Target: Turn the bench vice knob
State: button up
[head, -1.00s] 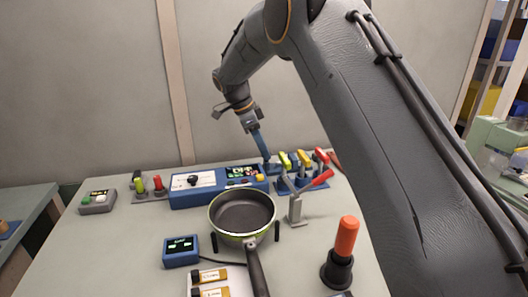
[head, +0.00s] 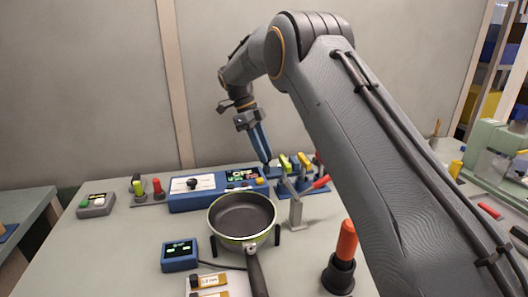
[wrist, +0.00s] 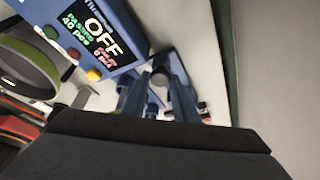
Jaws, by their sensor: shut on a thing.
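The blue bench vice (head: 274,172) stands at the back of the bench, right of the blue control box. In the wrist view its blue body (wrist: 178,70) lies just beyond the dark gripper housing, with a round grey end (wrist: 160,77) showing. My gripper (head: 266,163) points down at the vice with its blue fingers close together, shut on the vice knob. The knob is mostly hidden by the fingers, so its angle cannot be told.
The blue control box (head: 205,200) has a screen reading OFF. A frying pan (head: 243,238) rests in front. An orange-handled tool (head: 346,240) stands at the front right.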

jog(key=shift+a, duration=0.1)
jog(key=o, duration=1.1)
jog(key=shift+c, duration=0.2)
jog(key=shift+r, duration=0.1)
jog(key=b+v, duration=0.1)
jog(key=v, duration=0.6)
jog(key=shift+r, duration=0.25)
jog(key=shift+a, duration=0.1)
